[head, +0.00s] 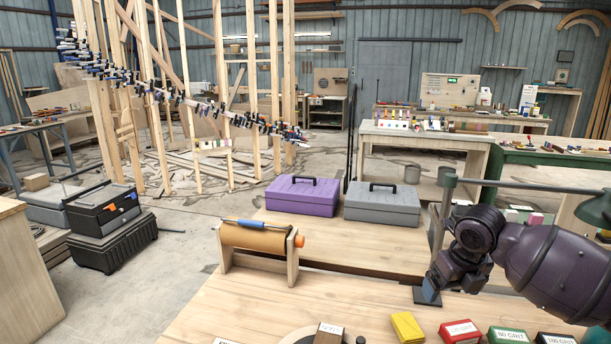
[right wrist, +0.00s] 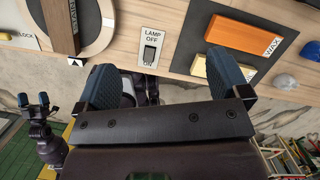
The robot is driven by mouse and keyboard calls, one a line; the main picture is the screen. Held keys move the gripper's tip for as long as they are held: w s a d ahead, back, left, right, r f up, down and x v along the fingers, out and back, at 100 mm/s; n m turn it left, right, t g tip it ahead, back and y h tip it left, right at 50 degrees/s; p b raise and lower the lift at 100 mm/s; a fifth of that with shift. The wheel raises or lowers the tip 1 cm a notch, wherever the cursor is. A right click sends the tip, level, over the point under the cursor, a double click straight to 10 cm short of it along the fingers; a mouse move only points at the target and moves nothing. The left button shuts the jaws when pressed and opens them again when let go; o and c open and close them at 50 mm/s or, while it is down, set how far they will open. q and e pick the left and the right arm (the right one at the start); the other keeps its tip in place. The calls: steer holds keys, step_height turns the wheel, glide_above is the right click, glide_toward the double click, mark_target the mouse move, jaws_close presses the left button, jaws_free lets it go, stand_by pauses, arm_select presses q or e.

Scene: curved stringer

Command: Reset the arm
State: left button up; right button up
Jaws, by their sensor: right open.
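My right arm comes in from the right in the head view. Its dark gripper (head: 432,290) points down over the wooden bench (head: 300,297), beside the lamp's post. In the right wrist view the right gripper (right wrist: 163,68) is open, with two blue-padded fingers wide apart and nothing between them. My left arm is outside the head view. A dark gripper with two separate blue tips, apparently my left gripper (right wrist: 34,100), shows at the left of the right wrist view, open and empty.
A purple case (head: 302,197) and a grey case (head: 383,204) stand behind a paper-roll holder (head: 257,240). Yellow (head: 407,327) and red (head: 459,331) blocks lie at the bench front. A green lamp (head: 597,212) is close to my right arm. The bench middle is clear.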

steer(key=s+a+f+m+y, duration=0.1)
steer(key=s+a+f+m, duration=0.3)
steer(key=s+f+m, duration=0.4)
steer(key=s+a+f+m+y, duration=0.1)
steer(key=s+a+f+m, duration=0.45)
steer(key=s+m, duration=0.35)
steer(key=s+d+f+m+t+h, duration=0.15)
steer(key=s+d+m, duration=0.25)
steer(key=s+m, duration=0.55)
steer(key=s+d+m+h, duration=0.2)
steer(key=s+d+m, duration=0.1)
steer(key=s+m, duration=0.7)
arm_select(q)
step_height(320, 180, down, 10)
steer(key=s+b, duration=0.1)
steer(key=b, duration=0.9)
steer(key=shift+d+f, duration=0.15)
steer(key=shift+f, duration=0.05)
arm_select(e)
steer(key=w+f+t, duration=0.3)
steer(key=w+f, duration=0.1)
steer(key=f, duration=0.6)
steer(key=w+f+t+y, duration=0.1)
steer(key=w+f+t, duration=0.2)
steer(key=f, duration=0.8)
steer(key=shift+w+f+t, duration=0.3)
steer(key=shift+w+t, duration=0.05)
steer(key=shift+t, duration=0.2)
